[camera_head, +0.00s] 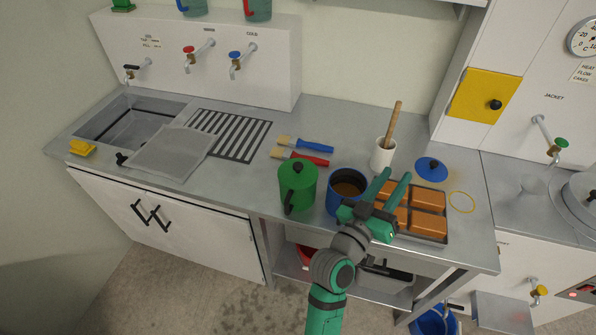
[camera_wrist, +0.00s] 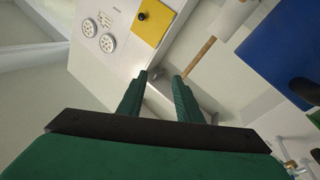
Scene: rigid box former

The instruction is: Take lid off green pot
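The green pot (camera_head: 298,190) stands on the steel counter in the head view, with its green lid (camera_head: 297,169) and dark knob on top. Its dark handle is at the front. My gripper (camera_head: 394,177) is to the right of the green pot, over the counter near the blue pot and the orange blocks. Its two green fingers are apart with nothing between them. In the wrist view the open fingers (camera_wrist: 164,78) point toward the wall panel with the yellow door.
An open blue pot (camera_head: 345,184) with brown contents stands right beside the green pot. A tray of orange blocks (camera_head: 428,199), a blue lid (camera_head: 431,168) and a white holder (camera_head: 383,154) lie further right. Two brushes (camera_head: 305,144) lie behind the green pot. The sink (camera_head: 127,118) is left.

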